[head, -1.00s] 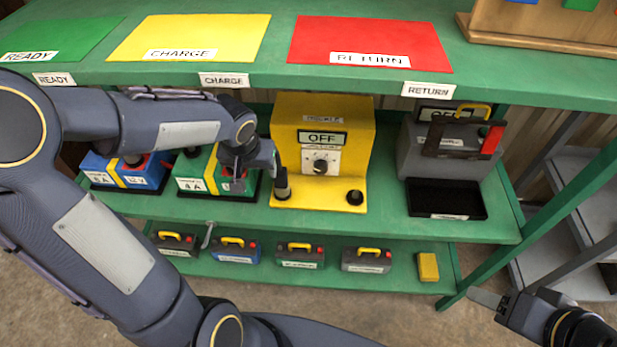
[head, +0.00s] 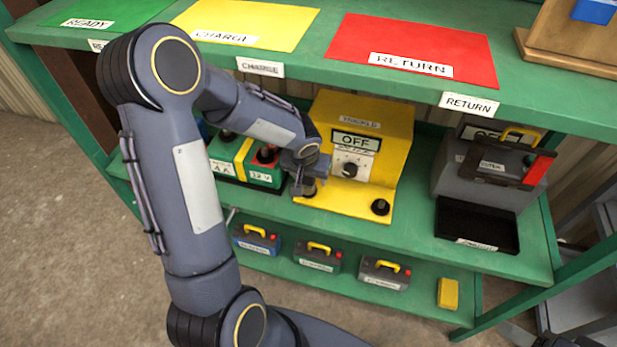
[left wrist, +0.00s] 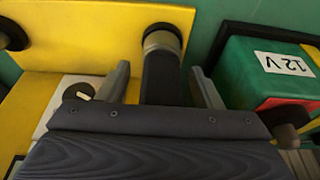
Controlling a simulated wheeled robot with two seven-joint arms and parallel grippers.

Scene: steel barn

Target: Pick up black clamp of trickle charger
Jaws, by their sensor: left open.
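The trickle charger (head: 395,135) is a yellow box on the middle shelf, with an OFF display and a dial. A black clamp (head: 305,190) stands at the left of its yellow base, mostly covered by my left gripper (head: 306,178) in the head view. In the left wrist view, the black clamp (left wrist: 161,75) is a dark cylinder with a pale band. It lies between the two open fingers of the left gripper (left wrist: 160,88), with gaps on both sides. A second black post (head: 380,207) stands at the base's right. Only a dark sliver of my right arm shows at the lower right edge.
A green 12 V battery (head: 262,175) stands close left of the gripper; it also shows in the left wrist view (left wrist: 255,75). A grey charger (head: 470,180) with a black tray (head: 478,226) stands to the right. The top shelf (head: 330,62) overhangs the work area.

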